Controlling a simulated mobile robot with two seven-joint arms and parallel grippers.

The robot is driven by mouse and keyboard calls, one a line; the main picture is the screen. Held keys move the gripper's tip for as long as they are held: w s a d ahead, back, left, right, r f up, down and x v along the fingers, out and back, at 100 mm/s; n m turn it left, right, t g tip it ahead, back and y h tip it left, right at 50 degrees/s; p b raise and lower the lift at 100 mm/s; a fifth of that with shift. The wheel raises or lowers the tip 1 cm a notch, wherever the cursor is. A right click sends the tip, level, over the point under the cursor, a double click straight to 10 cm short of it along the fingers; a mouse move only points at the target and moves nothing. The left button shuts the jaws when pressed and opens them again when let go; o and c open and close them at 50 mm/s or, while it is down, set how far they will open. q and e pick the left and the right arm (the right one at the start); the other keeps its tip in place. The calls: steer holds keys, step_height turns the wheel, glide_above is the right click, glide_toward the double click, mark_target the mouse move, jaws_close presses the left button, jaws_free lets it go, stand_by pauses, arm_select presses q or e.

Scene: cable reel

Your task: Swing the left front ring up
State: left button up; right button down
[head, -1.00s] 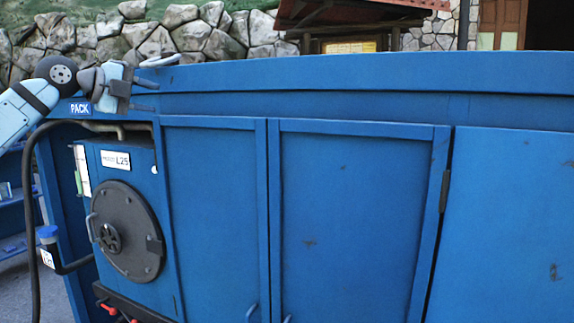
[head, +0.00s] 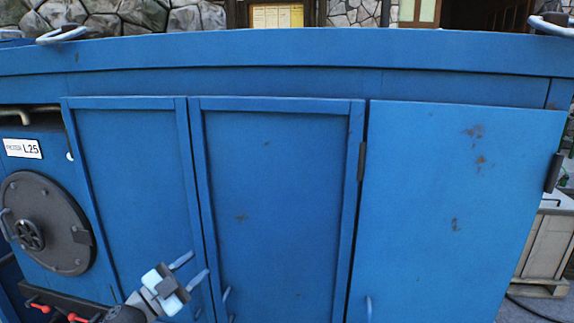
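The left front ring (head: 62,34) is a pale metal loop at the top edge of the blue housing (head: 300,55), near the upper left of the head view. It shows as a low, flat arc; its exact tilt is hard to tell. My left gripper (head: 200,262) is low in the view, in front of the narrow blue panel left of the middle door. Its two pale fingers are apart with nothing between them. It is well below and to the right of the ring, not touching it. My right gripper is not in view.
Another ring (head: 553,25) sits at the top right corner. A round dark hatch (head: 47,223) with a handwheel is at the left, with red handles (head: 75,317) below it. Door handles (head: 368,308) stick out low on the front. A pale crate (head: 545,245) stands at the far right.

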arm_select(q)
steer(key=s+f+n+g+y+p, duration=0.2)
steer(key=s+f+n+y, duration=0.9)
steer(key=s+f, duration=1.8)
steer(key=s+n+g, duration=0.1)
steer(key=n+g, duration=0.1)
steer(key=shift+s+d+f+n+g+p, duration=0.2)
steer(key=shift+f+n+g+p, duration=0.1)
steer(key=shift+f+n, duration=0.1)
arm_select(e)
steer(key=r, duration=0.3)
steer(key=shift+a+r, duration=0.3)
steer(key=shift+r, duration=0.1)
arm_select(q)
steer(key=shift+a+r, duration=0.1)
steer(key=shift+a, duration=0.05)
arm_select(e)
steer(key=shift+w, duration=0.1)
